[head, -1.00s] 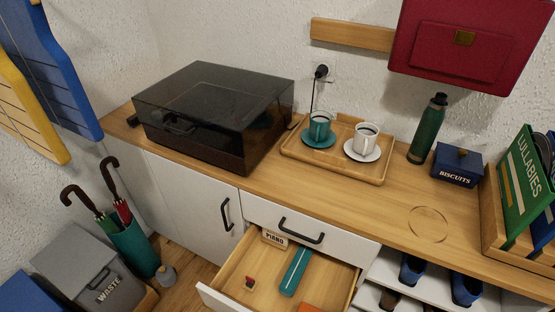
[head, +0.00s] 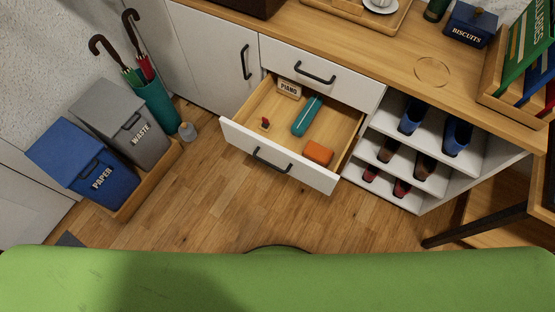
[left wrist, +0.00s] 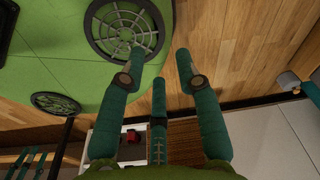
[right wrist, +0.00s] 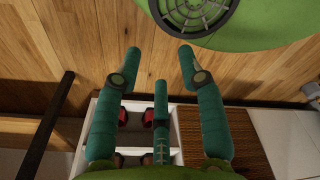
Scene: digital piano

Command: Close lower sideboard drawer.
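The lower sideboard drawer (head: 282,161) is pulled well out in the head view, with its white front and black bar handle (head: 271,160) over the floor. Inside lie a PIANO box (head: 289,88), a teal case (head: 306,116), an orange block (head: 318,153) and a small red item (head: 264,124). The drawer above (head: 325,75) is shut. My left gripper (left wrist: 160,52) and right gripper (right wrist: 160,50) show only in their wrist views. Both have fingers spread with nothing between them, and neither visibly touches the drawer.
Open shelves with shoes (head: 411,167) stand right of the drawer. A cupboard door (head: 215,62) is shut on its left. Waste bins (head: 124,125) and an umbrella stand (head: 156,105) are at the left. Wooden floor (head: 205,215) in front of the drawer is clear.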

